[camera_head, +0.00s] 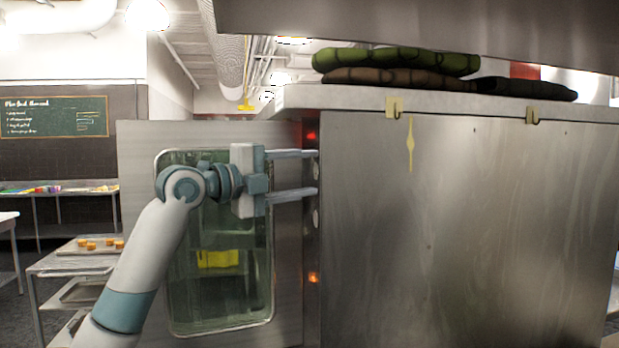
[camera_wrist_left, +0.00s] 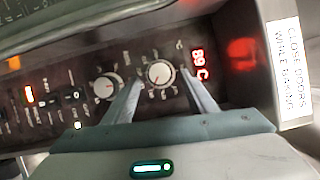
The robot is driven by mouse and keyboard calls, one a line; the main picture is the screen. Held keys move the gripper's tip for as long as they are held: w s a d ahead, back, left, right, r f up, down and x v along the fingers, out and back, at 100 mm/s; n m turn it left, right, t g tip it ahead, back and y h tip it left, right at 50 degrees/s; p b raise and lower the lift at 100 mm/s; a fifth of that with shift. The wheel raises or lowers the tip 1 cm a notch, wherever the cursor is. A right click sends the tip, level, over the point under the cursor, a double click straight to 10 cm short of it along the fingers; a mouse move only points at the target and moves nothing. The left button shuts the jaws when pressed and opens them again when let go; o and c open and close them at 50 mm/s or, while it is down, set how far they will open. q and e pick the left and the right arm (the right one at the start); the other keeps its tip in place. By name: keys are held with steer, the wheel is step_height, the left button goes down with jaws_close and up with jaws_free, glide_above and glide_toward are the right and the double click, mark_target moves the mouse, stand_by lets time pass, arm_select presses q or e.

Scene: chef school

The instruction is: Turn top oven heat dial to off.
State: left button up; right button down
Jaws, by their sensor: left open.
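The oven's control panel (camera_wrist_left: 68,82) shows in the left wrist view with two round white dials. The dial (camera_wrist_left: 159,73) closer to the red "89 C" display (camera_wrist_left: 200,64) appears to be the top one, and the other dial (camera_wrist_left: 106,88) is to its left. My left gripper (camera_head: 316,172) is open, its fingers level and pointing at the panel edge in the head view. In the left wrist view, its fingertips (camera_wrist_left: 162,77) lie on either side of the top dial. I cannot tell whether they touch it. My right gripper is not in view.
The oven's glass door (camera_head: 183,300) is at left, behind my left arm. The large steel oven side (camera_head: 460,230) fills the right. Folded green and brown cloths (camera_head: 395,62) lie on top. A cart with a tray (camera_head: 85,250) stands at lower left.

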arm_select(q)
steer(key=b+v, duration=0.5)
steer(key=v, duration=1)
steer(key=shift+s+a+b, duration=0.15)
steer(key=shift+a+b, duration=0.05)
steer(key=shift+b, duration=0.1)
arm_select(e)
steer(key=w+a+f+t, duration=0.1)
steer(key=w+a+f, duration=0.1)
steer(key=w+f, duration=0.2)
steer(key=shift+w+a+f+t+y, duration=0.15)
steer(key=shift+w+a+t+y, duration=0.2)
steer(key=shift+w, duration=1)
arm_select(q)
steer(key=shift+f, duration=0.15)
